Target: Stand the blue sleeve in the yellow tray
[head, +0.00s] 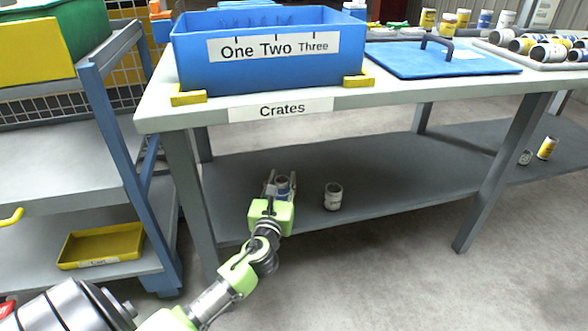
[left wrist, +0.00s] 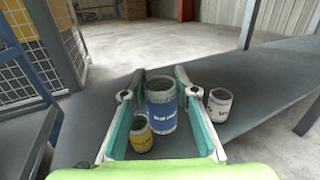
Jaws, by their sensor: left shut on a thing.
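The blue sleeve (left wrist: 162,110) stands upright between the fingertips of my left gripper (left wrist: 158,82) in the left wrist view. In the head view my left gripper (head: 281,184) reaches over the lower shelf of the grey table, shut on the blue sleeve (head: 283,187), which is partly hidden by the fingers. Whether the sleeve touches the shelf is unclear. The empty yellow tray (head: 100,241) lies on the lower shelf of the trolley at the left. My right gripper is not in view.
A smaller yellow sleeve (left wrist: 141,136) is close beside the blue one, near the left finger. A white sleeve (head: 333,196) stands just right of the gripper. A table leg (head: 190,190) and a blue trolley post (head: 118,150) stand between gripper and tray. A blue crate (head: 270,60) is above.

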